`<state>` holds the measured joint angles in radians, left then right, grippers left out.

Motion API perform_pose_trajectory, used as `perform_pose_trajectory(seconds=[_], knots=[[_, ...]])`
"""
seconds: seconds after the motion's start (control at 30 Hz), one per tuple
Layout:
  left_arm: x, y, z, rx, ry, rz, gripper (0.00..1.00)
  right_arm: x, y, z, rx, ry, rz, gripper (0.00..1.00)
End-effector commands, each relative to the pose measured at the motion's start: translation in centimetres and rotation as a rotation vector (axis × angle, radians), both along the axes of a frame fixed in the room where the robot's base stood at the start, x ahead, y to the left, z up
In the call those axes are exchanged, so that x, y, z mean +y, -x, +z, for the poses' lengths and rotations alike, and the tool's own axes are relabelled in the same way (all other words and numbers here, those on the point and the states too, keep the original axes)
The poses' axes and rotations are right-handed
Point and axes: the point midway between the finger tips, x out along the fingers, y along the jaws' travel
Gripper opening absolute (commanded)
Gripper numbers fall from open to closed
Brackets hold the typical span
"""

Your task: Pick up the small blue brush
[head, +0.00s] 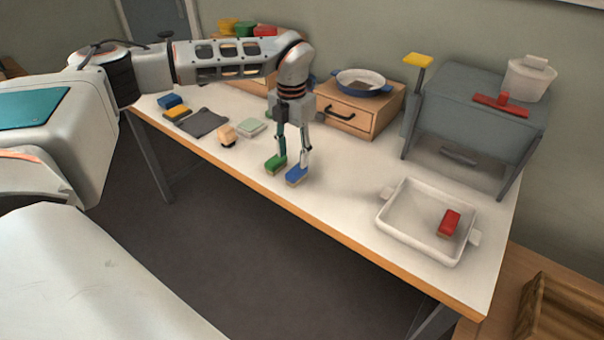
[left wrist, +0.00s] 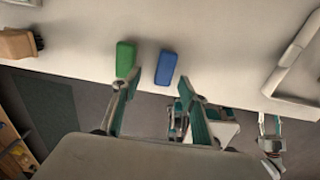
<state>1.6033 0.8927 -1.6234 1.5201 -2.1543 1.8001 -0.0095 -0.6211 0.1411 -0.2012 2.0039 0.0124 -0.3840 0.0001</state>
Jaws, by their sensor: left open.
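A small blue brush (head: 297,175) lies on the white table near its front edge, right beside a green brush (head: 276,164). My left gripper (head: 293,156) points down just above the two brushes, open, with nothing between its fingers. In the left wrist view the blue brush (left wrist: 166,67) lies beyond the fingertips (left wrist: 161,84), between their lines and nearer the right finger. The green brush (left wrist: 126,58) is in line with the left finger, close to its tip. Whether a finger touches either brush I cannot tell. Another blue block or brush (head: 170,101) lies at the far left of the table.
A white tray (head: 385,222) with a red brush (head: 449,222) is at the right. A wooden drawer box (head: 345,118) with a blue pan (head: 362,83) and a grey cabinet (head: 470,125) stand behind. A tan brush (head: 226,134) and grey cloth (head: 203,123) lie left.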

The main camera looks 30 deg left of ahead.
Motion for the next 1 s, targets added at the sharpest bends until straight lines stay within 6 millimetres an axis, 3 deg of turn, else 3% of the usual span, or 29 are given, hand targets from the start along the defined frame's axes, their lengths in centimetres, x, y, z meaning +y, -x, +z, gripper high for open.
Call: perform_pose_trajectory(seconds=[0.5,0.77,0.93,1.0], knots=[[-0.9,-0.1,-6.0,0.003,0.002,-0.002,0.43,-0.1,1.7,-2.0,0.034,0.01,0.004,0.4],[-1.0,-0.2,-6.2,-0.002,0.003,-0.003,0.43,-0.2,0.7,-1.2,0.014,0.011,0.002,0.4],[-1.0,-0.2,-6.2,-0.001,0.003,-0.003,0.03,-0.2,0.1,-0.7,0.001,0.011,0.001,0.4],[-1.0,-0.2,-6.2,-0.001,0.003,-0.003,0.03,-0.2,0.0,-0.7,0.0,0.01,0.001,0.4]])
